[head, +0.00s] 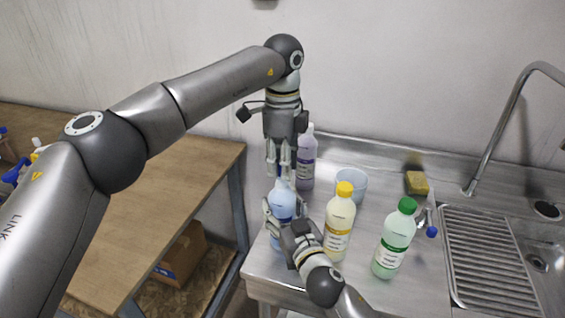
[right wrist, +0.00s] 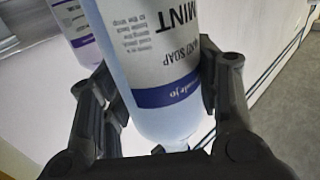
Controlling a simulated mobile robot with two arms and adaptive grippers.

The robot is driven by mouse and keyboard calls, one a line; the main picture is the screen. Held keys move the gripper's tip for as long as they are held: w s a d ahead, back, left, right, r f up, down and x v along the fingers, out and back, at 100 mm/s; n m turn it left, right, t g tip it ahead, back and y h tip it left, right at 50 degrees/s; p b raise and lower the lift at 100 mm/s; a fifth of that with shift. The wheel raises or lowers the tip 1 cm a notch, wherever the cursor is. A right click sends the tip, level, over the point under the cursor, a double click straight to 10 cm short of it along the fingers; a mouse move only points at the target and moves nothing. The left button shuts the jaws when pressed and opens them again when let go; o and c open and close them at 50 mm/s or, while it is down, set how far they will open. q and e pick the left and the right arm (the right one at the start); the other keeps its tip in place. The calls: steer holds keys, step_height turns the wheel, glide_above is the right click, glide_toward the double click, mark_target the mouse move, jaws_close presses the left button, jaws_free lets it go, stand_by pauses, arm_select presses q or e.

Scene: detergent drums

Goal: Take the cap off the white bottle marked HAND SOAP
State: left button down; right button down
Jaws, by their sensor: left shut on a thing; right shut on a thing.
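The HAND SOAP bottle (head: 283,193) stands upright at the steel counter's left end. It looks pale bluish-white, with a white and blue label. In the right wrist view the bottle (right wrist: 165,85) shows the words SOAP and MINT upside down. My right gripper (head: 285,214) is shut around its body, one finger on each side; these fingers also show in the right wrist view (right wrist: 160,110). My left gripper (head: 280,177) points straight down over the bottle's top, shut on its cap. The cap is hidden between the fingers, so I cannot tell whether it is loose.
A lilac bottle (head: 306,168) stands just behind. A yellow-capped bottle (head: 340,225), a green-capped bottle (head: 394,243) and a pale blue tub (head: 353,183) stand to the right. A sponge (head: 417,183) lies near the sink (head: 490,262). A wooden table (head: 150,190) is at left, across a gap.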

arm_select(q)
steer(key=shift+r, duration=2.05)
arm_select(e)
steer(key=shift+c, duration=2)
jaws_free()
